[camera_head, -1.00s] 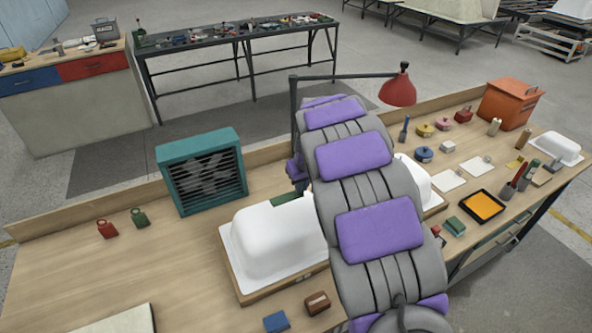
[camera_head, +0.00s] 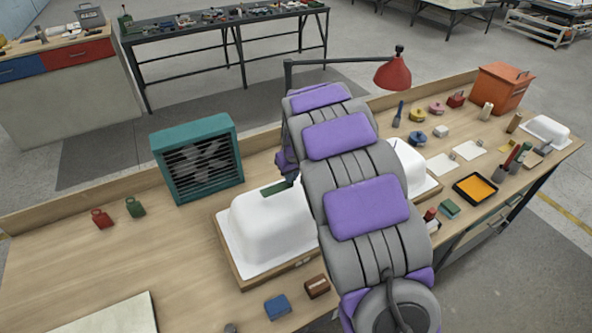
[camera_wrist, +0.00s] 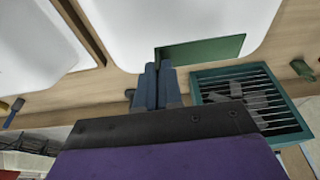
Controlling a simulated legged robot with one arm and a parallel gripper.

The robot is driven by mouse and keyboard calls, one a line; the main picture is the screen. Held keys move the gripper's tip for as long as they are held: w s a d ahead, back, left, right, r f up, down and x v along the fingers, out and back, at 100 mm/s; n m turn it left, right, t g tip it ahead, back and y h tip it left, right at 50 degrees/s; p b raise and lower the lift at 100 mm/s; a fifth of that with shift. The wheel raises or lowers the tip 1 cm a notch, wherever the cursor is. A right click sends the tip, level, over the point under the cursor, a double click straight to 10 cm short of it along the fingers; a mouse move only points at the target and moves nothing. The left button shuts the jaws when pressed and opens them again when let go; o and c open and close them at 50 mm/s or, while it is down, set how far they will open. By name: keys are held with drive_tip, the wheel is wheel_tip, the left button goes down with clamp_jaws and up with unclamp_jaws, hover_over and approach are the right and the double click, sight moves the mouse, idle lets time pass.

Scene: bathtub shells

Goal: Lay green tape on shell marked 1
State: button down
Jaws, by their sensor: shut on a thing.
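The green tape (camera_head: 275,188) is a flat dark green strip at the back top edge of the left white shell (camera_head: 265,228). In the wrist view the tape (camera_wrist: 212,49) extends right from my gripper (camera_wrist: 161,68), over that shell's edge (camera_wrist: 165,20). My gripper's blue-grey fingers are closed together on the tape's end. I cannot tell whether the tape touches the shell. A second white shell (camera_head: 408,165) stands to the right, partly hidden by my arm; it also shows in the wrist view (camera_wrist: 35,45). I can read no number on either shell.
A teal fan box (camera_head: 197,158) stands left of the left shell. A red lamp (camera_head: 393,73) hangs behind my arm. A blue block (camera_head: 277,307) and a brown block (camera_head: 317,287) lie in front. An orange tray (camera_head: 476,188) is on the right. The bench's left is mostly clear.

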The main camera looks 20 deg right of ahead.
sight(292, 184)
drive_tip(key=shift+a+f, duration=0.55)
drive_tip(key=shift+f, duration=0.3)
drive_tip(key=d+f+b, duration=0.1)
drive_tip(key=d+f, duration=0.1)
drive_tip(key=f, duration=0.1)
drive_tip(key=shift+d, duration=0.3)
drive_tip(key=shift+a, duration=1.05)
drive_tip(key=shift+d+f, duration=0.25)
drive_tip(key=shift+d, duration=0.65)
drive_tip(key=shift+a, duration=0.55)
drive_tip(key=c, duration=0.7)
unclamp_jaws()
drive_tip(key=shift+d, duration=0.15)
drive_tip(key=shift+c, duration=0.2)
drive_tip(key=shift+r, duration=0.1)
wheel_tip(292, 184, up, 7)
drive_tip(key=p, duration=0.3)
